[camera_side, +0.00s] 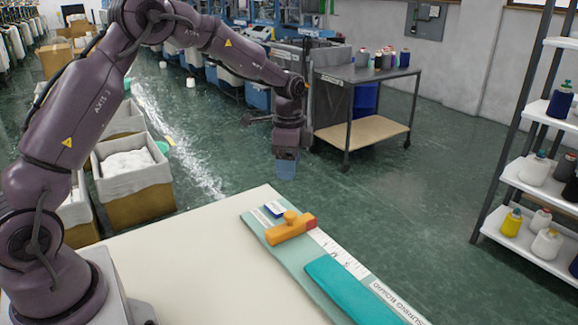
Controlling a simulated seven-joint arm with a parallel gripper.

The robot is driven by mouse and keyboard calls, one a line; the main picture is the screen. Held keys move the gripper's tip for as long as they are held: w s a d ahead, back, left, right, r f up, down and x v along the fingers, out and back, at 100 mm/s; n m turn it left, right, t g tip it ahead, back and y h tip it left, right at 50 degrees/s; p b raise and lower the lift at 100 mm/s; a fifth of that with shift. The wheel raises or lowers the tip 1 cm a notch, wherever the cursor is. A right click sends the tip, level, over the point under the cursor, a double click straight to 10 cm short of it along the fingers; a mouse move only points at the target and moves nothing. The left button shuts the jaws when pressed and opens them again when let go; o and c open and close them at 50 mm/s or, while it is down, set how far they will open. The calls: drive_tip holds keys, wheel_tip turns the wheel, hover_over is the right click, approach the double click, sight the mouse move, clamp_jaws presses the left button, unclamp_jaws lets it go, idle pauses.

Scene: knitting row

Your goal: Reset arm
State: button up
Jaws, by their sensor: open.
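My gripper (286,168) hangs pointing down, beyond and above the far edge of the pale table (215,255). It is open, and I see nothing held in it. On the table lies a light green measuring board (256,220) with a white ruler strip (338,252). An orange block (288,231) with a round knob and a red end rests across the board's far part. A teal slab (345,286) lies on the board nearer the camera.
The left part of the table is bare. Beyond it are a cart (366,73) with spools on top, a white shelf rack (535,187) with yarn cones at the right, and bins (135,195) at the left. Machines line the back.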

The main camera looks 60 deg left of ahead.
drive_tip(key=s+d+r+n+t, duration=0.2)
drive_tip(key=s+d+r+n, duration=0.2)
drive_tip(key=s+r, duration=0.4)
drive_tip(key=s+d+r+n+t, duration=0.3)
drive_tip(key=s+d+r+n, duration=0.2)
drive_tip(key=s, duration=1.4)
wheel_tip(320, 180, up, 3)
drive_tip(key=shift+d+t, duration=0.3)
drive_tip(key=shift+d, duration=0.35)
